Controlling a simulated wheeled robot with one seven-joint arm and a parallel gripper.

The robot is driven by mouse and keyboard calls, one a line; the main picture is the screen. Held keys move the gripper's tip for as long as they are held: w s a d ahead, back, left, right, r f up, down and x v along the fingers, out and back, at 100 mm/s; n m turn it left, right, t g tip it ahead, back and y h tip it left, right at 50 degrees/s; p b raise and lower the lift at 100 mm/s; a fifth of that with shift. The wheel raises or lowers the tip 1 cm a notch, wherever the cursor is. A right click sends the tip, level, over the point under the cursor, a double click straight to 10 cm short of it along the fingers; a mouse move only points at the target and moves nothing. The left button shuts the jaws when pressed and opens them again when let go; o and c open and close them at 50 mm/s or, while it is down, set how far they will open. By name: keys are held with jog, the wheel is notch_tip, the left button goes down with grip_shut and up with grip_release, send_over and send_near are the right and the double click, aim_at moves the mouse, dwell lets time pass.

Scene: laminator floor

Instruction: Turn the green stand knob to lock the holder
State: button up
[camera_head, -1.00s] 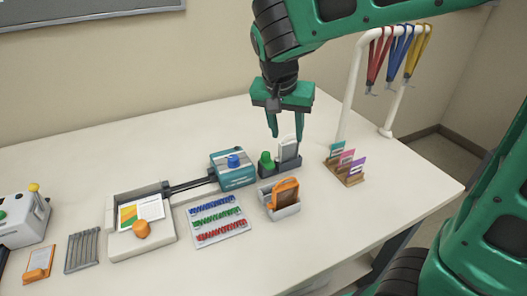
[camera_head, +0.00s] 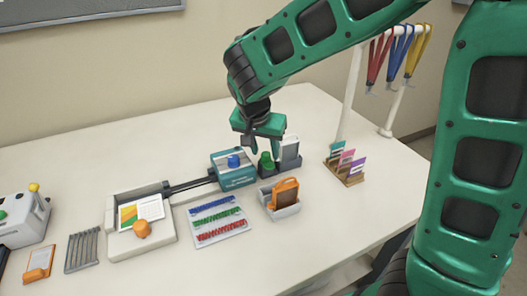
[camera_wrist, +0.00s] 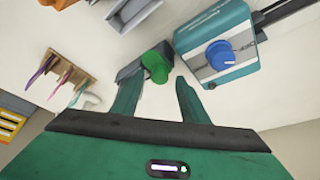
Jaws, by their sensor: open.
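The green stand knob (camera_head: 266,160) stands on the left end of a dark stand (camera_head: 267,172). In the wrist view the green knob (camera_wrist: 156,66) shows between and a little beyond the two open fingertips (camera_wrist: 157,82). The fingers do not visibly close on it.
A teal machine with a blue knob (camera_head: 233,161) stands close on the left. A grey tray with an orange item (camera_head: 285,194) is in front. A wooden card rack (camera_head: 344,172) is at right, below a white rail (camera_head: 351,95) with lanyards. Table behind is clear.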

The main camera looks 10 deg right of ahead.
jog(key=shift+w+d+f, duration=0.15)
jog(key=shift+w+f, duration=0.05)
jog(key=shift+f, duration=0.35)
grip_shut()
